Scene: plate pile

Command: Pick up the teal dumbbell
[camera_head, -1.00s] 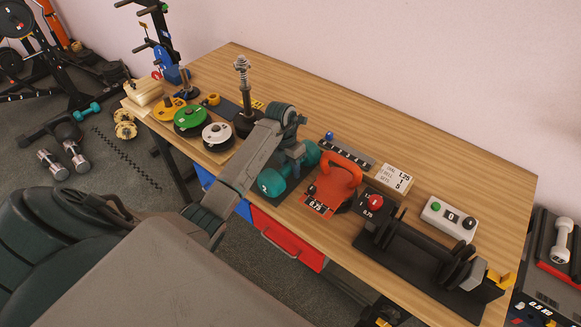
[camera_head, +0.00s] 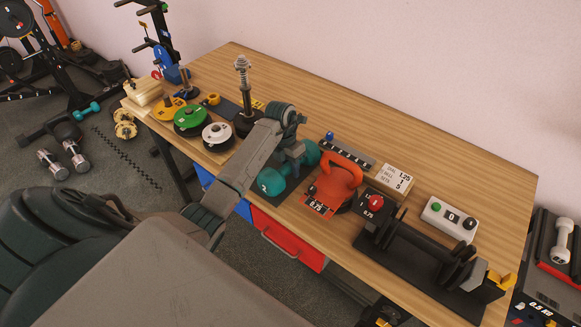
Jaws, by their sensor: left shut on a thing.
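The teal dumbbell (camera_head: 272,182) lies on a dark mat near the front edge of the wooden table, left of the orange kettlebell. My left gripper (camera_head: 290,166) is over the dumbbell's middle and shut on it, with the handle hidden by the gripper. Both teal heads show, one on each side of the gripper. I cannot tell any gap between the dumbbell and the mat. My right gripper is not in view.
The orange kettlebell (camera_head: 338,180) stands close on the right. Green (camera_head: 190,117) and white (camera_head: 217,132) weight plates and an upright spring post (camera_head: 243,90) are to the left. A black dumbbell bar rack (camera_head: 415,254) is at right. The table's back is clear.

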